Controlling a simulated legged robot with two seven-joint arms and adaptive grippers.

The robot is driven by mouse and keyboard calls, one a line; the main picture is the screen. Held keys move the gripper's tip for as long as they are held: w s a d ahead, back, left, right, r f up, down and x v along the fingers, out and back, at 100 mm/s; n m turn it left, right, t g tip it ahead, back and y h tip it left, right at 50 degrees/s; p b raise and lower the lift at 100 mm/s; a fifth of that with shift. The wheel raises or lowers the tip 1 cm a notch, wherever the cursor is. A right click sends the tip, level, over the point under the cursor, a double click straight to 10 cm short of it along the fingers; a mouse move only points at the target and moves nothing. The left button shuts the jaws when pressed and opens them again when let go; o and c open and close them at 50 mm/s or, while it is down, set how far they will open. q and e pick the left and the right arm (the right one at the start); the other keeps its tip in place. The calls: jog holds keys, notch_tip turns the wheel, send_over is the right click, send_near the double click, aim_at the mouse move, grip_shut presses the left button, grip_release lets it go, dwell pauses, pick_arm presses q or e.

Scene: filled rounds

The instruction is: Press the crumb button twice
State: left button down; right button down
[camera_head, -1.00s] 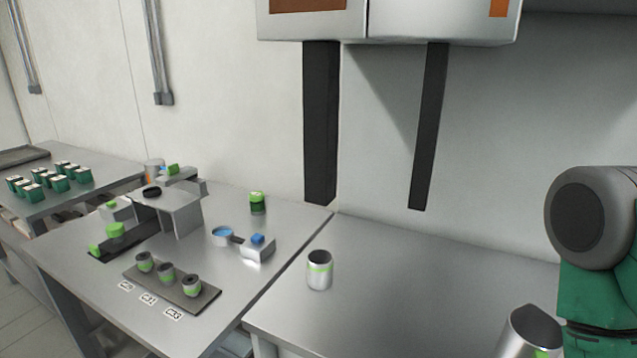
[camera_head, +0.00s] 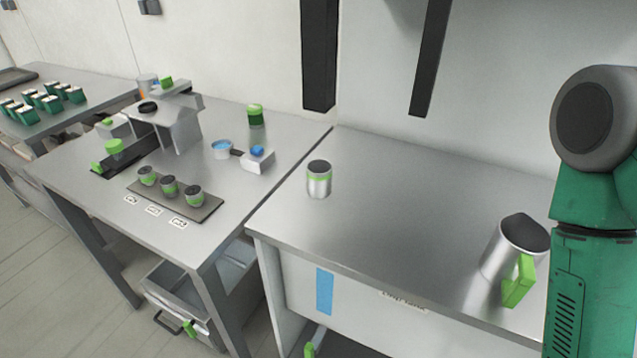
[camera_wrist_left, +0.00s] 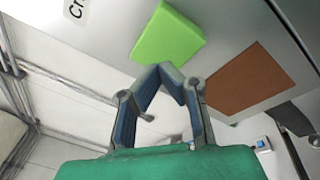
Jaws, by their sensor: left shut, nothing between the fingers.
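A bright green square button (camera_wrist_left: 168,38) shows in the left wrist view, on a pale panel. A label (camera_wrist_left: 77,8) beside it is cut off and reads only "Cr". My left gripper (camera_wrist_left: 165,72) is shut and empty. Its fingertips are at the button's lower edge in that view; I cannot tell whether they touch it. The head view shows neither this button nor my grippers.
A brown panel (camera_wrist_left: 252,80) lies right of the button. A rack of several cups (camera_head: 205,208) sits on the left table.

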pick_arm(q)
jog(key=shift+d, duration=0.1)
jog(key=shift+w+d+p, duration=0.5)
jog(key=shift+w, duration=0.25)
jog(key=shift+w, duration=0.25)
jog(key=shift+w, duration=0.1)
